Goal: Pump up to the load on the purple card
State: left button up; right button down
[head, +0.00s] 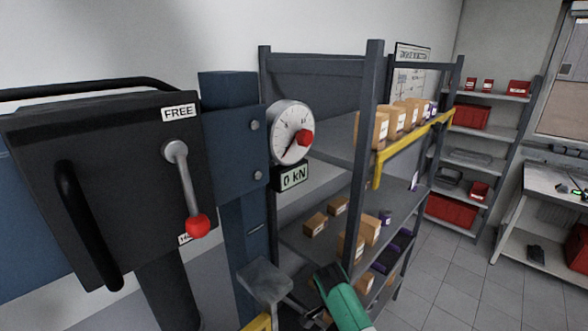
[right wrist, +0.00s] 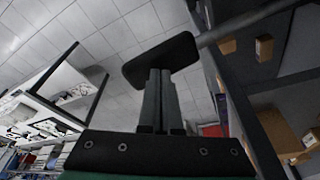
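A black press box (head: 110,180) fills the left of the head view. Its lever with a red knob (head: 197,226) hangs down, away from the FREE label (head: 179,112); the lower label is mostly hidden by the knob. The round gauge (head: 291,133) has a red knob on its face, and the display (head: 291,177) reads 0 kN. A grey pad on a rod (head: 265,282) sticks out below. My right gripper, its green body at the bottom of the head view, has its fingers (right wrist: 160,75) together at the dark pad (right wrist: 150,58) in the wrist view; contact is unclear. I see no purple card clearly.
A grey shelf rack (head: 373,140) with cardboard boxes (head: 397,118) and a yellow rail (head: 415,138) stands right behind the press. Shelves with red bins (head: 451,209) and a workbench (head: 550,185) are farther right. The tiled floor (head: 450,270) between is clear.

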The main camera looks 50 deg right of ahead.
dwell(0.4)
notch_tip(320, 180, down, 15)
jog(key=b, duration=1.5)
notch_tip(320, 180, up, 17)
jog(key=p, duration=1.7)
jog(key=shift+r, duration=0.1)
jog(key=shift+f, duration=0.2)
jog(key=shift+f+b, duration=0.95)
jog(key=shift+b, duration=0.05)
jog(key=shift+f, duration=0.1)
